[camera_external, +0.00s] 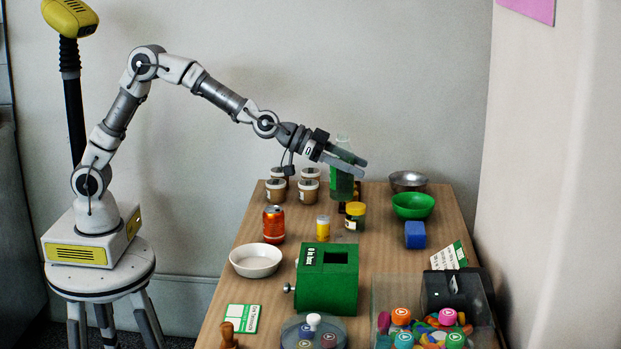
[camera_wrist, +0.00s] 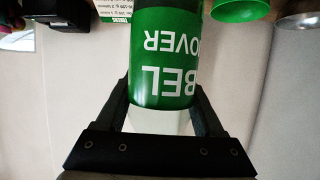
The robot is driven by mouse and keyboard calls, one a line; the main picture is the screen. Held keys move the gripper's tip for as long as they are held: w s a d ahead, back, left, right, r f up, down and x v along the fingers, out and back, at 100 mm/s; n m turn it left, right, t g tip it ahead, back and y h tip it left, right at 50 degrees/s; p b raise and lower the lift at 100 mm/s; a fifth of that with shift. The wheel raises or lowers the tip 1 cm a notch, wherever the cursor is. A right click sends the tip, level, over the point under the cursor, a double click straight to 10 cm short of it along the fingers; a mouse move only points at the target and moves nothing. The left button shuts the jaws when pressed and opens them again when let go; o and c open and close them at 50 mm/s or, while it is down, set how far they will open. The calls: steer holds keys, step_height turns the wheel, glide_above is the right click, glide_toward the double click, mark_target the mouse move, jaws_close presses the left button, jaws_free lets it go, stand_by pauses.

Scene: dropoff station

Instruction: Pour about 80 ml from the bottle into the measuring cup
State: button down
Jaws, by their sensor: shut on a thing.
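My gripper (camera_external: 347,157) is shut on the green bottle (camera_external: 343,184), which has a clear upper part and stands roughly upright. In the wrist view the fingers (camera_wrist: 163,105) flank the bottle (camera_wrist: 167,60), its white lettering upside down. I cannot tell from the external view whether its base touches the table. A small cylinder (camera_external: 323,229), pale above and yellow below, stands in front of the bottle. It may be the measuring cup, but I cannot tell for sure. No graduation marks are readable.
A yellow jar (camera_external: 355,215) stands close below the bottle. Several brown-and-white cups (camera_external: 307,191) are left of it. A green bowl (camera_external: 413,206), metal bowl (camera_external: 408,181) and blue cube (camera_external: 415,236) are to the right. An orange can (camera_external: 273,224), white bowl (camera_external: 256,261) and green box (camera_external: 327,280) are nearer.

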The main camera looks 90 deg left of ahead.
steer(key=shift+w+r+m+h+b, duration=0.4)
steer(key=shift+w+r+h+b, duration=0.1)
steer(key=shift+b, duration=0.3)
steer(key=shift+m+h, duration=0.4)
steer(key=f, duration=0.1)
steer(key=f+b, duration=0.1)
steer(key=f, duration=0.3)
steer(key=shift+w+a+f+b, duration=0.15)
steer(key=shift+w+a+b, duration=0.1)
steer(key=shift+b, duration=0.1)
steer(key=shift+s+d, duration=0.1)
steer(key=shift+d, duration=0.05)
